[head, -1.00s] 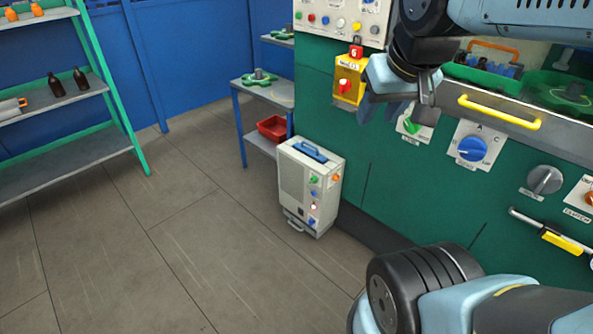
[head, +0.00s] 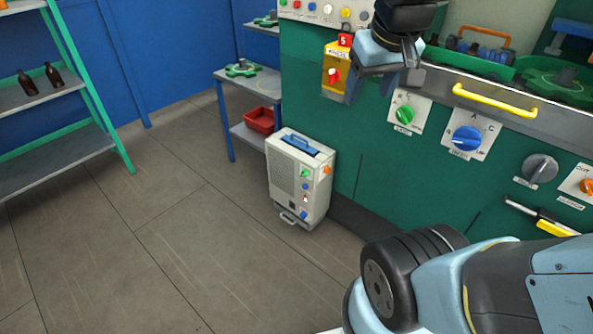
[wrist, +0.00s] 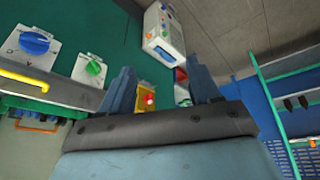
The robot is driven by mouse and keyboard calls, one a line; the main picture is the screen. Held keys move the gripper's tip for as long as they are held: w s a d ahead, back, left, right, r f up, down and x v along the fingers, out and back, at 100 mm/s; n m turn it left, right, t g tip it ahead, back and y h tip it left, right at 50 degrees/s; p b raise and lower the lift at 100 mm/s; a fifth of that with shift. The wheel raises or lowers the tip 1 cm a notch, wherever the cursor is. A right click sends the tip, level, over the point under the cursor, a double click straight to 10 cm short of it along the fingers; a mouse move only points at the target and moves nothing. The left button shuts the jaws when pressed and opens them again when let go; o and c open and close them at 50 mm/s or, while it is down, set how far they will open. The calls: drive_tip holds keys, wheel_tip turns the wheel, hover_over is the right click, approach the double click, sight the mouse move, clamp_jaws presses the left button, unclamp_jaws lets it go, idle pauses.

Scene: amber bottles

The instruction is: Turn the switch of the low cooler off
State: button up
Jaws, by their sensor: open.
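The low cooler (head: 298,180) is a white box standing on the floor against the green machine front, with a blue handle on top. Its narrow front face carries a column of small controls: a green knob (head: 305,173), a blue one, a red-and-white switch (head: 305,199) and a lower blue one, with an orange knob to the side. Which one is its switch I cannot tell. The cooler also shows in the wrist view (wrist: 158,30), beyond the fingers. My gripper (head: 382,88) is open and empty, well above and right of the cooler, in front of the machine; it also shows in the wrist view (wrist: 163,85).
The green machine front (head: 380,180) carries a yellow box with a red knob (head: 335,76), green and blue dials, and a yellow handle (head: 497,106). A blue-legged side table (head: 250,84) with a red bin (head: 260,121) stands behind the cooler. Floor in front is clear.

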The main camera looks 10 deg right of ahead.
drive_tip(key=w+f+n+g+h, duration=0.2)
drive_tip(key=w+f, duration=0.2)
drive_tip(key=w, duration=0.4)
drive_tip(key=w+f+n+g+h, duration=0.15)
drive_tip(key=w+f, duration=0.25)
drive_tip(key=w, duration=0.5)
drive_tip(key=w+a+f+n+g+h, duration=0.25)
drive_tip(key=w+f+n+h, duration=0.25)
drive_tip(key=w+f, duration=0.95)
drive_tip(key=w+a+f+n+t+h, duration=0.2)
drive_tip(key=w+a+f+n+h, duration=0.1)
drive_tip(key=f, duration=0.8)
drive_tip(key=w+a+f+n+t+h, duration=0.2)
drive_tip(key=w+f+n, duration=0.15)
drive_tip(key=f, duration=0.75)
drive_tip(key=n+t, duration=0.8)
drive_tip(key=n, duration=0.2)
approach(304, 174)
drive_tip(key=f+x, duration=0.1)
drive_tip(key=x, duration=0.8)
drive_tip(key=shift+w+a+f+h, duration=0.2)
drive_tip(key=shift+w+f+h, duration=0.15)
drive_tip(key=shift+w, duration=0.15)
